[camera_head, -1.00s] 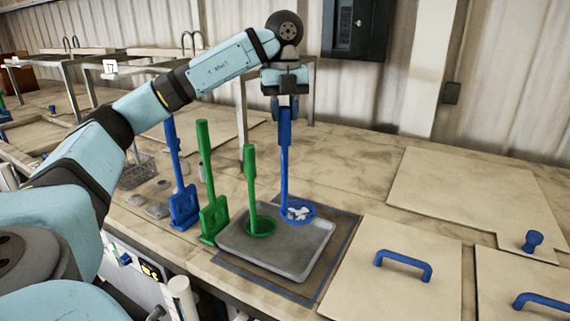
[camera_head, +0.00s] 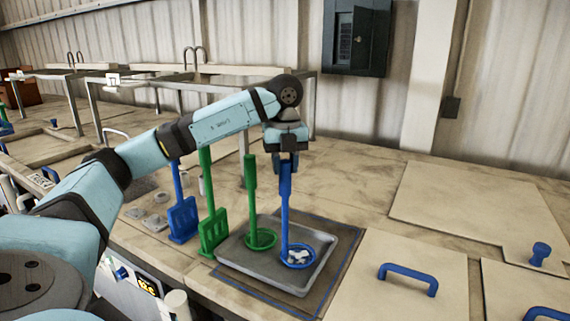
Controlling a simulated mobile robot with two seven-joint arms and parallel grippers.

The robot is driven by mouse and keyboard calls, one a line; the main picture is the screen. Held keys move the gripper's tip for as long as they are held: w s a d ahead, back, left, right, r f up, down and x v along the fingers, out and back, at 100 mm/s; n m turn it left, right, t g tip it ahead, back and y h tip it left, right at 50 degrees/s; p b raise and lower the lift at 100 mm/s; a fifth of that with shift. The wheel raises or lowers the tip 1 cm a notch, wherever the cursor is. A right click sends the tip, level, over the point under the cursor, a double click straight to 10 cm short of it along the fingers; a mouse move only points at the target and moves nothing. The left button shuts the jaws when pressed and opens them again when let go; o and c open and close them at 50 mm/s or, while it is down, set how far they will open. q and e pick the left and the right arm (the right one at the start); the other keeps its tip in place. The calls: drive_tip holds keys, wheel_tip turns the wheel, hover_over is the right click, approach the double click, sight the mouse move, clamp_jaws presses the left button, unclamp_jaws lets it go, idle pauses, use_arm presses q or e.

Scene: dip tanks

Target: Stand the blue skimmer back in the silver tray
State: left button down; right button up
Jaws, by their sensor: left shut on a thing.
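The blue skimmer (camera_head: 285,212) is upright, with its long handle at the top and its round head low over the silver tray (camera_head: 262,267). Small white pieces (camera_head: 298,256) show in the head. My left gripper (camera_head: 286,168) is shut on the top of the skimmer's handle. A green skimmer (camera_head: 251,205) stands in the tray, left of the blue one. My right gripper is not in view.
A green slotted paddle (camera_head: 212,230) and a blue slotted paddle (camera_head: 182,222) stand left of the tray. A lid with a blue handle (camera_head: 407,275) lies to the right. A dark mat (camera_head: 340,275) with a blue border lies under the tray. Metal frames stand behind.

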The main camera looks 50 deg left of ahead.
use_arm(q)
drive_tip(key=shift+f, duration=0.1)
drive_tip(key=c, duration=0.8)
unclamp_jaws()
wheel_tip(320, 180, up, 12)
drive_tip(key=p, duration=0.3)
drive_tip(key=shift+r, duration=0.2)
